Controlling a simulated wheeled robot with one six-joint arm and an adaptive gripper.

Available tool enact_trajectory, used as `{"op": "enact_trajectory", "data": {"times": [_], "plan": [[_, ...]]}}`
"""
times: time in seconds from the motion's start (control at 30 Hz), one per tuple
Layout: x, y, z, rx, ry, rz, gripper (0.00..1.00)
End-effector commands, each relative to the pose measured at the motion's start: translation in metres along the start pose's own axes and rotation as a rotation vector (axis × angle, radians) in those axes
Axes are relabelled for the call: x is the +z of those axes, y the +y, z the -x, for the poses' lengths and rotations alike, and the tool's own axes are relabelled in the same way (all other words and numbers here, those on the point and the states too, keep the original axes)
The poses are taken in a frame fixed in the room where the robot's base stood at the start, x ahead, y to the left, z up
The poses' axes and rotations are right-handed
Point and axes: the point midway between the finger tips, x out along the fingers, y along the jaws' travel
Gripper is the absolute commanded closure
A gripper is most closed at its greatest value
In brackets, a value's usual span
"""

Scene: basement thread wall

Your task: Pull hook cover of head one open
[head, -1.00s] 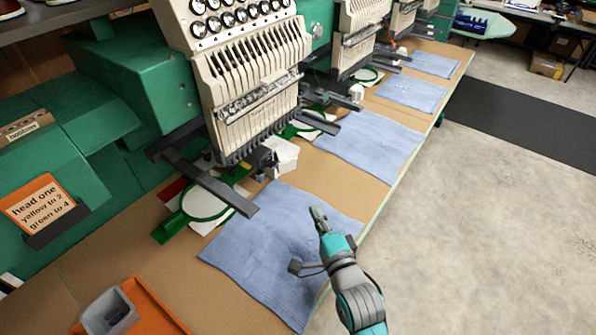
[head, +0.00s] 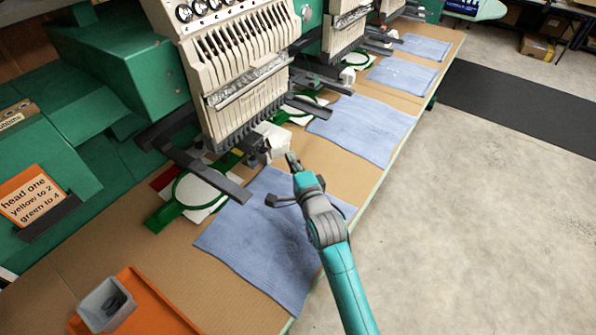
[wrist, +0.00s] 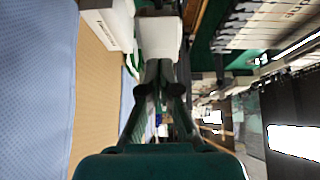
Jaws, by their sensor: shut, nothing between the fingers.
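Head one is the nearest embroidery head (head: 235,90), by the orange sign (head: 32,197) reading "head one". A white box-like piece (head: 273,141), apparently its hook cover, sits low under the needles. Whether it is open is too small to tell. My gripper (head: 291,158) is shut and empty, just to the front right of this piece. In the wrist view a pale block (wrist: 160,36) lies straight ahead of my fingertips (wrist: 160,68); I cannot tell whether they touch. My fingers hide part of it.
A green hoop (head: 197,195) and dark bracket arms stick out left of the white piece. Blue cloths (head: 265,240) lie along the table. An orange tray (head: 140,305) with a grey bin (head: 105,305) stands at the front left.

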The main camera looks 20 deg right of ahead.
Motion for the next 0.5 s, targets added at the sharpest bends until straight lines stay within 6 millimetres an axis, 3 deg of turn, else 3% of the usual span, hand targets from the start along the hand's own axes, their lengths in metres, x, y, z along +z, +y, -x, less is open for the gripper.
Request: {"op": "enact_trajectory", "data": {"times": [0.2, 0.5], "plan": [[0.0, 0.0, -0.014, 0.0, 0.0, 0.0, 1.0], [0.0, 0.0, -0.015, 0.0, 0.0, 0.0, 1.0]]}}
